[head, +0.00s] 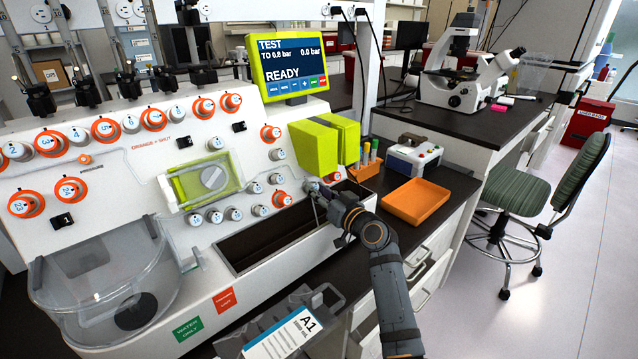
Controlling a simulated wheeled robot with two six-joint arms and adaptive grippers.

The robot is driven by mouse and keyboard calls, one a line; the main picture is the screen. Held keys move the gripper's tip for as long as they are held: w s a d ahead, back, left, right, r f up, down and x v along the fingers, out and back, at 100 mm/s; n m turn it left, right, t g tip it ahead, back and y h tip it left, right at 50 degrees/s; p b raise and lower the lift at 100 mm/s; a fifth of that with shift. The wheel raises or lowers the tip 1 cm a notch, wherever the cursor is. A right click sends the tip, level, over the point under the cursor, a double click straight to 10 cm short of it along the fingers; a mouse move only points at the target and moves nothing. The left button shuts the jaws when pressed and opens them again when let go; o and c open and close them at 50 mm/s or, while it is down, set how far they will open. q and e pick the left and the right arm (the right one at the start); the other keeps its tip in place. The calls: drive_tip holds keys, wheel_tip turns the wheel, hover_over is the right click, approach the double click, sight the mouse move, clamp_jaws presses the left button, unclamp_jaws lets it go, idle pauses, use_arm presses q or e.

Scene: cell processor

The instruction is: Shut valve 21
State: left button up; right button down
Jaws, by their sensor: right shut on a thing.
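The white cell processor panel (110,170) carries several round numbered valve knobs. Its printed legend reads "ORANGE = SHUT"; some knobs show orange rings, others are plain grey. My right gripper (316,190) reaches in from the lower right and is shut on a small knob (311,184) low on the panel's right side, just below the green box. The fingers partly cover this knob, and I cannot read its number. An orange-ringed knob (281,199) sits just left of the fingers, with grey knobs (261,210) further left. My left gripper is not in view.
A green box (313,148) juts out just above my right gripper. A dark open trough (270,240) lies below it. A screen (288,68) reads "READY". An orange tray (415,201) stands right on the bench. A bag labelled A1 (285,338) is at the bottom.

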drive_tip(key=m+h+p, duration=0.1)
drive_tip(key=m+p, duration=0.1)
drive_tip(key=shift+a+m, duration=0.1)
drive_tip(key=shift+m, duration=0.3)
drive_tip(key=c, duration=1.1)
unclamp_jaws()
drive_tip(key=v, duration=1.2)
